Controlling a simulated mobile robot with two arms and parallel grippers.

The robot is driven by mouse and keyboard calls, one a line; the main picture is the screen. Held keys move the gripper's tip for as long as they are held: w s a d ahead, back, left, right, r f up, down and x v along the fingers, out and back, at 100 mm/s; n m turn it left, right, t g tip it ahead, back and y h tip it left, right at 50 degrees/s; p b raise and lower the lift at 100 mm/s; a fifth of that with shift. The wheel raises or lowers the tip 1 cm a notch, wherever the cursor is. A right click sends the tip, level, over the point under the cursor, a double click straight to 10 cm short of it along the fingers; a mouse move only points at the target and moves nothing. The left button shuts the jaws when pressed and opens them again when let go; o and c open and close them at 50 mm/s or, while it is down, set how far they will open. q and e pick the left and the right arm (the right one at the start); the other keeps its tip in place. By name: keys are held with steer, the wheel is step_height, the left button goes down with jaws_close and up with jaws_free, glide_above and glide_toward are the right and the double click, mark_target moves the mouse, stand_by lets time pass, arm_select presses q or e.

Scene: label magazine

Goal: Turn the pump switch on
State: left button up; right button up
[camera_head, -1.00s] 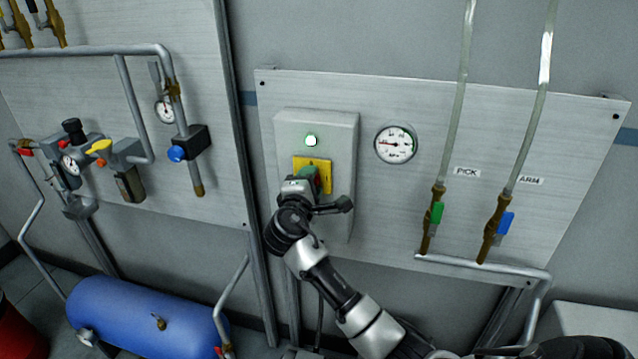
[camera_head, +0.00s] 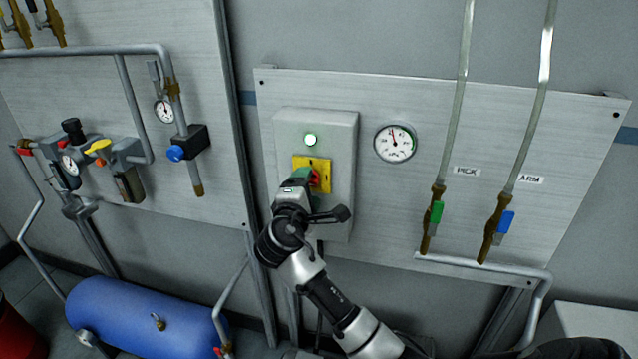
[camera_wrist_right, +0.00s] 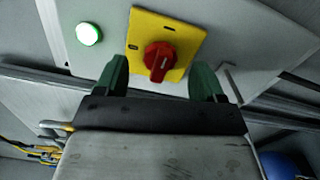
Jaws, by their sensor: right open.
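The pump switch is a red rotary knob (camera_head: 315,178) on a yellow plate (camera_head: 325,166), mounted on a grey box (camera_head: 342,135) on the wall panel. A round lamp (camera_head: 311,139) above the plate glows white-green. My right gripper (camera_head: 302,176) is just in front of the switch and partly hides the plate. In the right wrist view, its two green fingers (camera_wrist_right: 155,80) are apart, and the red knob (camera_wrist_right: 158,57) shows beyond and between them, not gripped. The yellow plate (camera_wrist_right: 176,27) and the lit lamp (camera_wrist_right: 89,34) also show there. My left gripper is not in view.
A round gauge (camera_head: 395,144) sits right of the box. A green-handled valve (camera_head: 436,212) and a blue-handled valve (camera_head: 505,222) are farther right, under clear tubes. Piping and a blue tank (camera_head: 150,315) stand at left.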

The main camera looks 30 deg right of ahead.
steer(key=b+v, duration=0.1)
steer(key=v, duration=0.7)
steer(key=shift+d, duration=0.1)
step_height(320, 180, down, 25)
steer(key=w+a+n+g+y, duration=0.1)
steer(key=a+n+y, duration=0.15)
steer(key=y, duration=0.45)
steer(key=s+a+f+g+y, duration=0.1)
steer(key=s+f, duration=0.2)
steer(key=f, duration=0.3)
steer(key=s+a+f+m+g+y, duration=0.1)
steer(key=s+f, duration=0.1)
steer(key=f, duration=0.4)
steer(key=s+f+g+y, duration=0.1)
steer(key=s+f, duration=0.2)
steer(key=f, duration=0.2)
steer(key=s+a+f+m+g+y, duration=0.25)
steer(key=s+f+m+g, duration=0.2)
steer(key=s+f, duration=1.35)
steer(key=s+f+m+g, duration=0.1)
steer(key=s+f+m, duration=0.1)
steer(key=s, duration=0.8)
steer(key=s+f+m+g+y, duration=0.1)
steer(key=s+f+m, duration=0.1)
steer(key=s, duration=0.8)
steer(key=shift+s+d+f+m, duration=0.35)
steer(key=shift+s+d+m, duration=0.05)
steer(key=shift+m, duration=0.1)
